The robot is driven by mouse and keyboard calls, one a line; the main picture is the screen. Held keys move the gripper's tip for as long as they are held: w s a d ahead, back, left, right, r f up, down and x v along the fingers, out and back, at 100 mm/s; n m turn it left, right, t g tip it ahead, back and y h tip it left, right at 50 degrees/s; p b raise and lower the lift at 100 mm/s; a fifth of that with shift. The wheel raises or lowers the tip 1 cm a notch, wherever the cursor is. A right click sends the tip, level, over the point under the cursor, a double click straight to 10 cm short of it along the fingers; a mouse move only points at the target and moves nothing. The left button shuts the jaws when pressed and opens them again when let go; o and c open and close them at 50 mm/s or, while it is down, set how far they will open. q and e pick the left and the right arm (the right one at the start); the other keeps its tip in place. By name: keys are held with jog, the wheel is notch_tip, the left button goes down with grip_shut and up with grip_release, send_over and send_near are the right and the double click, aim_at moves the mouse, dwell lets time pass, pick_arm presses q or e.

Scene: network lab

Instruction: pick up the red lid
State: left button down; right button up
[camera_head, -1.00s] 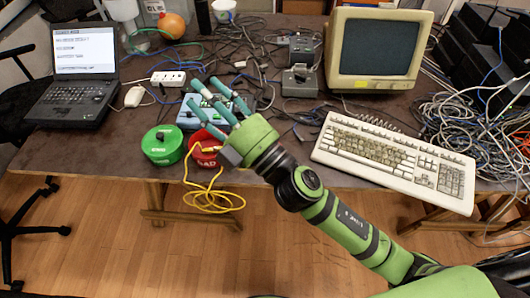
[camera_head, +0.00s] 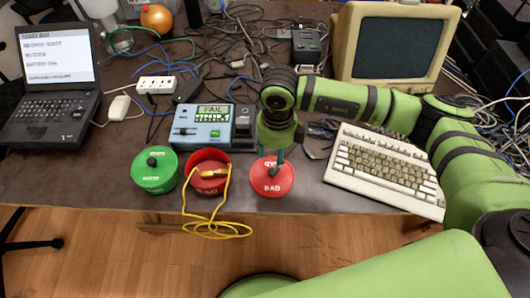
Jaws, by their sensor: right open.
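The red lid (camera_head: 286,183), marked "BAD" with a dark knob on top, lies near the table's front edge, right of an open red container (camera_head: 195,184). A yellow cable (camera_head: 226,190) lies partly in that container and hangs over its front. My right gripper (camera_head: 273,163) points down over the lid, its fingers open around or just above the knob. The fingers partly hide the knob, and I cannot tell whether they touch it. My left gripper is out of view.
A green lidded container (camera_head: 155,171) stands left of the red one. A blue tester reading "FAIL" (camera_head: 201,128) is behind them. A beige keyboard (camera_head: 385,170) lies to the right, a laptop (camera_head: 50,95) at the left, a monitor (camera_head: 395,45) behind.

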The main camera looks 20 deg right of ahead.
aim_at(272, 171)
jog(key=shift+d+f, duration=0.1)
jog(key=shift+f, duration=0.05)
jog(key=f, duration=0.1)
jog(key=f+p, duration=0.1)
jog(key=s+f+p, duration=0.1)
jog(key=shift+s+a+f, duration=0.1)
jog(key=shift+a+f, duration=0.1)
jog(key=shift+a, duration=0.2)
notch_tip(272, 171, down, 2)
jog(key=shift+f, duration=0.4)
jog(key=shift+w, duration=0.2)
grip_shut()
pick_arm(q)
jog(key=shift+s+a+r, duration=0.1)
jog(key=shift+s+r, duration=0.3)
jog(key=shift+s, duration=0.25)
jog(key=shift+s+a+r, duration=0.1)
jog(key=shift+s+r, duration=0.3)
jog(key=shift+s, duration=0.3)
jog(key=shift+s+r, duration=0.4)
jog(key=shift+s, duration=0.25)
pick_arm(e)
jog(key=shift+r, duration=0.1)
